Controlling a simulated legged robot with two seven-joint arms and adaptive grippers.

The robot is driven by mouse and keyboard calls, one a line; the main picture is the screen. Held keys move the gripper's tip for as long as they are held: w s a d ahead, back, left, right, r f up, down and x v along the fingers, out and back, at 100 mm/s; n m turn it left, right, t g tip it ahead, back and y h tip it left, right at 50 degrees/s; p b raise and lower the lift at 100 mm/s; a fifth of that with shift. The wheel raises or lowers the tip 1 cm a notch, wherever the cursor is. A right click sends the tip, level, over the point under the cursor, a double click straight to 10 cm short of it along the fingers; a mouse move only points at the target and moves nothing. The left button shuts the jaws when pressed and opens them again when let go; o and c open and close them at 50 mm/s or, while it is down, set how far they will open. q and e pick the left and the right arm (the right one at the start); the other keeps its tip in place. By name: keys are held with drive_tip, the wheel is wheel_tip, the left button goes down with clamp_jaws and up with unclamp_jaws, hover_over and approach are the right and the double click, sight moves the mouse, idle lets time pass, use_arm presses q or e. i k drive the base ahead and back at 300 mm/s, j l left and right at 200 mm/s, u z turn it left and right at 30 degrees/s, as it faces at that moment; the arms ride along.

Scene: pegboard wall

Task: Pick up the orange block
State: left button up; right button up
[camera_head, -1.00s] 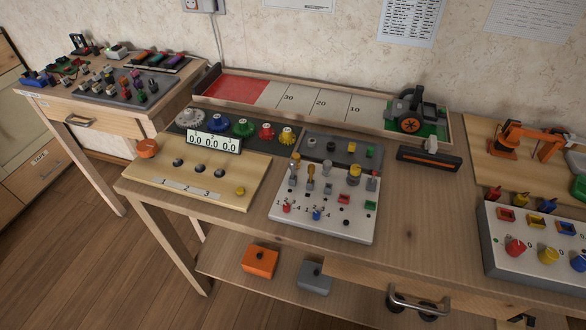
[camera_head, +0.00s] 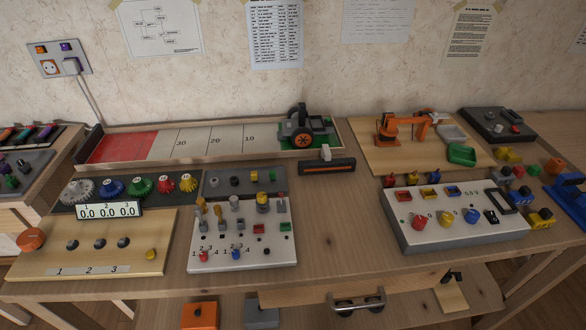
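The orange block (camera_head: 199,315) rests on the lower shelf under the workbench, at the bottom edge of the head view. It has a dark spot on its top, and its lower part is cut off by the frame. A grey block (camera_head: 261,311) lies to its right on the same shelf. Neither of my grippers shows in this view.
The workbench top (camera_head: 330,240) overhangs the shelf. A white peg panel (camera_head: 242,250), a wooden board with a counter display (camera_head: 108,211) and a white control box (camera_head: 455,219) stand on top.

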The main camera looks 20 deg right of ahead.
sight(555, 166)
drive_tip(key=z, duration=1.8)
